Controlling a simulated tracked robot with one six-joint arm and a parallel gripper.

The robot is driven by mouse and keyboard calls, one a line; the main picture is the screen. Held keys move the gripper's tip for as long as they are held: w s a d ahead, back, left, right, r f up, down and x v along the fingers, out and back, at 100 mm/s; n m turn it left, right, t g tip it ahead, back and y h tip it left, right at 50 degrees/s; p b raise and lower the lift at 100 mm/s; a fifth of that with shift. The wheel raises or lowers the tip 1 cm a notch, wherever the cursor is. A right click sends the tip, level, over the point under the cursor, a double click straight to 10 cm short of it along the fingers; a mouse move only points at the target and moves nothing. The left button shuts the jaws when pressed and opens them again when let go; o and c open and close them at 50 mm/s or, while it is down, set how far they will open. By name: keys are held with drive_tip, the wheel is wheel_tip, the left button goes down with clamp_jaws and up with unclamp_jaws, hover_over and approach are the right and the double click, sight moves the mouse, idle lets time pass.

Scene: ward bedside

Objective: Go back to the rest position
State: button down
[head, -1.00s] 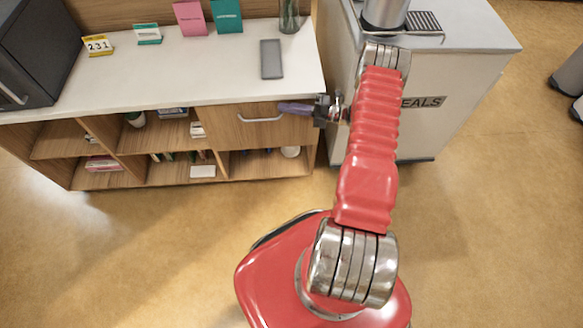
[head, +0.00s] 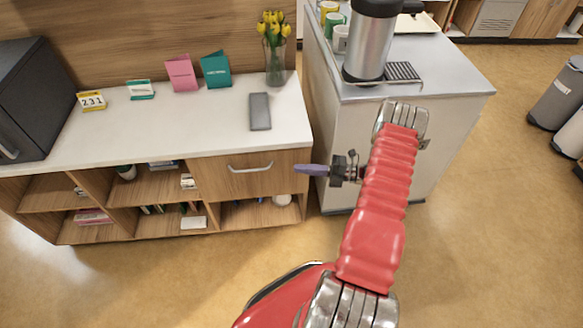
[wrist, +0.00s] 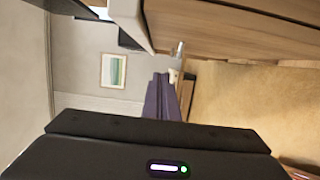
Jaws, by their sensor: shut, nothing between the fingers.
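My gripper (head: 312,170) is at the end of my red arm, in the middle of the head view. Its purple fingers point left and are shut with nothing between them. It is in front of the bedside cabinet's drawer side, near the right end, below the counter top. In the wrist view the purple fingers (wrist: 160,98) are together, and the wooden cabinet front (wrist: 235,32) fills the upper right.
The white counter (head: 200,130) holds a grey phone (head: 260,111), a vase of yellow flowers (head: 275,62), cards and a calendar (head: 92,100). The drawer handle (head: 250,168) is close left of my gripper. A meal cart (head: 350,130) with an urn (head: 370,45) stands right. Floor is clear in front.

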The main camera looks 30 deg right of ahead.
drive_tip(key=shift+s+d, duration=0.3)
drive_tip(key=shift+d, duration=0.05)
idle(0.3)
